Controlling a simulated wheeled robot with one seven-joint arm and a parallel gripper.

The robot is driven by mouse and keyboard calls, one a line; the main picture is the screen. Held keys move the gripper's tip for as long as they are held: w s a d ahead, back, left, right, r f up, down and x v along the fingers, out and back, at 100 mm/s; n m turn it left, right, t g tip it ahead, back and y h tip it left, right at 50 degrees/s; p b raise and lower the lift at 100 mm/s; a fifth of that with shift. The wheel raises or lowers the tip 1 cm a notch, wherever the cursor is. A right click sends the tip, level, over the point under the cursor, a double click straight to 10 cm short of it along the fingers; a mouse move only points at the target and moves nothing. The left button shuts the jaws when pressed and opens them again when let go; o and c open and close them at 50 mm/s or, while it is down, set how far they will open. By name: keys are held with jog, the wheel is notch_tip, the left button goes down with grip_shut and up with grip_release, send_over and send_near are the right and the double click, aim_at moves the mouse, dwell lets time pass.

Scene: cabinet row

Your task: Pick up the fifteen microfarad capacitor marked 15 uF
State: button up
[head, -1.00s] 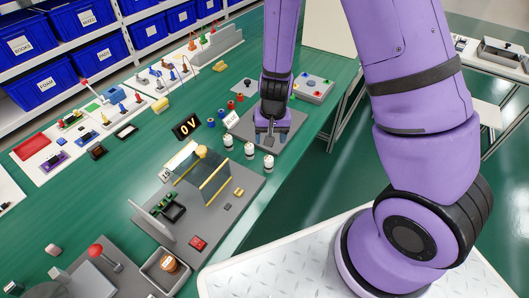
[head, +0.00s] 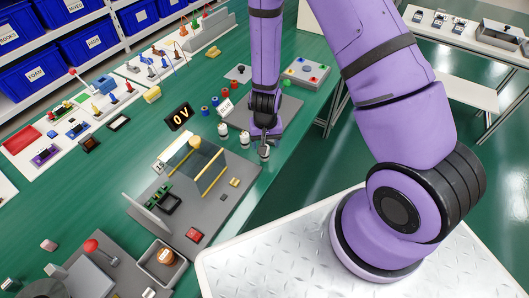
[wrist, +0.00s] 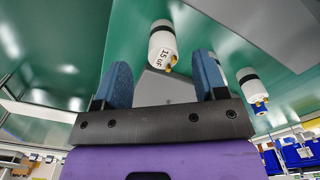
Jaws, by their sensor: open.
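The capacitor marked 15 uF (wrist: 162,46) is a white cylinder with a black band, lying ahead of my fingertips and roughly between them in the wrist view. In the head view the front white capacitor (head: 264,153) stands just below my gripper (head: 263,138); its label is not readable there. My gripper, with blue finger pads (wrist: 162,66), is open and empty. A second capacitor (wrist: 251,87) is outside the right finger in the wrist view. Two other white capacitors (head: 244,138) (head: 222,129) stand to the left in the head view.
A grey fixture with a clear yellow-edged shield (head: 205,165) stands left of the capacitors. A grey board (head: 285,112) lies beyond my gripper. The green table's right edge is close.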

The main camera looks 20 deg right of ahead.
jog(key=shift+w+f, duration=0.2)
jog(key=shift+f, duration=0.95)
jog(key=shift+w+f, duration=0.15)
jog(key=shift+f, duration=1)
jog(key=c, duration=1)
jog(key=shift+r, duration=0.1)
